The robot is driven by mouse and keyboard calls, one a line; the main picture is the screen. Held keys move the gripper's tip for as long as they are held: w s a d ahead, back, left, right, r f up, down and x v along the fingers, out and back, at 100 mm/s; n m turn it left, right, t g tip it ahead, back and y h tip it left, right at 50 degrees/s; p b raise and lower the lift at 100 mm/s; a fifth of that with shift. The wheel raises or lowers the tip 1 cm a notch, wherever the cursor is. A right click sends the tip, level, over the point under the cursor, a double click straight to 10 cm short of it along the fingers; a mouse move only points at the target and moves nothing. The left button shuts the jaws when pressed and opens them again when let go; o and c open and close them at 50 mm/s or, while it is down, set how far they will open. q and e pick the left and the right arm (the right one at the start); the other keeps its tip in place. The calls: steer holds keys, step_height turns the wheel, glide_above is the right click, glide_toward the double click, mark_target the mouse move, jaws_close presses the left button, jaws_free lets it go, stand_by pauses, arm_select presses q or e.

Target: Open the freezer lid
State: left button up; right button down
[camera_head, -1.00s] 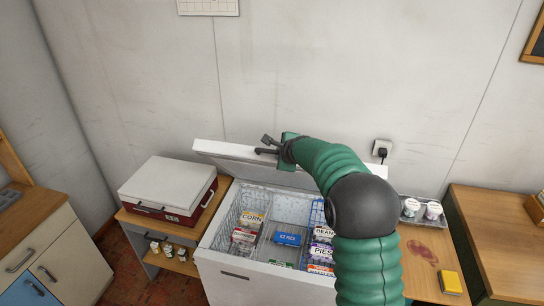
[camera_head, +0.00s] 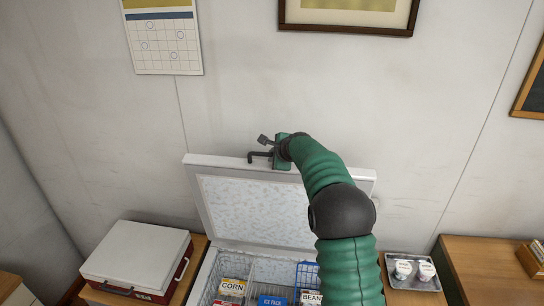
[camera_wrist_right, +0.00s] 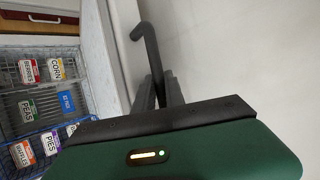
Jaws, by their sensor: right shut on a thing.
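The white freezer lid (camera_head: 202,190) stands raised and steeply tilted back toward the wall, its frosted inner face showing. My right gripper (camera_head: 266,148) is at the lid's top edge, shut on the dark lid handle (camera_head: 256,156). The wrist view shows the bent handle (camera_wrist_right: 148,45) between my right gripper's fingers (camera_wrist_right: 160,92). The freezer (camera_head: 205,280) is open below, with corn and beans packs and a blue ice pack inside. My right arm hides the lid's right part and some of the inside. My left gripper is in neither view.
A white-lidded red box (camera_head: 135,258) stands left of the freezer. A metal tray (camera_head: 425,280) with two white tubs is to the right. The wall is behind the lid, with a calendar (camera_head: 163,40) and a framed picture (camera_head: 345,15) above.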

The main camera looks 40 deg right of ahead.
steer(key=shift+s+d+f, duration=0.1)
steer(key=shift+f, duration=0.2)
steer(key=c, duration=1.8)
jaws_free()
steer(key=shift+r, duration=0.1)
steer(key=o, duration=0.4)
steer(key=shift+d, duration=0.1)
steer(key=shift+s+r+b, duration=0.15)
steer(key=shift+s+b, duration=0.05)
steer(key=shift+b, duration=0.15)
steer(key=b+v, duration=0.5)
steer(key=v, duration=1.1)
steer(key=shift+w+r, duration=0.15)
steer(key=shift+r, duration=0.05)
